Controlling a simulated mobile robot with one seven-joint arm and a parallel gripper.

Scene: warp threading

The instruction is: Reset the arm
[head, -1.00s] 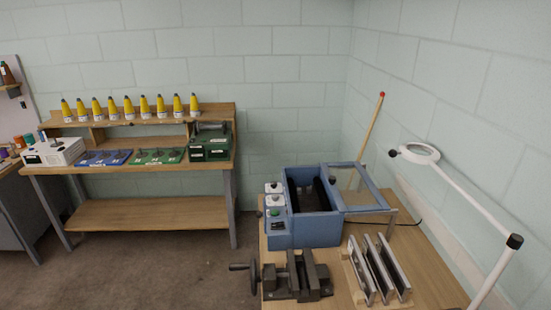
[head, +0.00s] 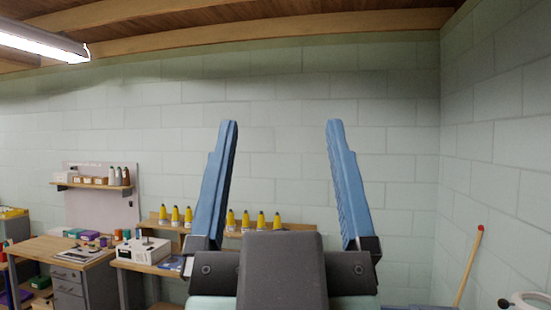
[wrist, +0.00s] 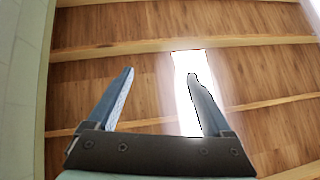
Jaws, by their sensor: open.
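My gripper (head: 280,130) stands upright in the middle of the head view. Its two blue fingers point up and are wide apart, with nothing between them but the wall behind. In the wrist view my gripper (wrist: 162,78) is also open and empty. It faces the wooden ceiling there, with a bright ceiling light behind the right finger.
A shelf bench with several yellow cones (head: 262,221) stands at the back wall, partly hidden by my gripper. A white box (head: 143,250) and a wooden desk (head: 62,250) are at left. A magnifier lamp (head: 527,300) and a red-tipped stick (head: 468,266) are at lower right.

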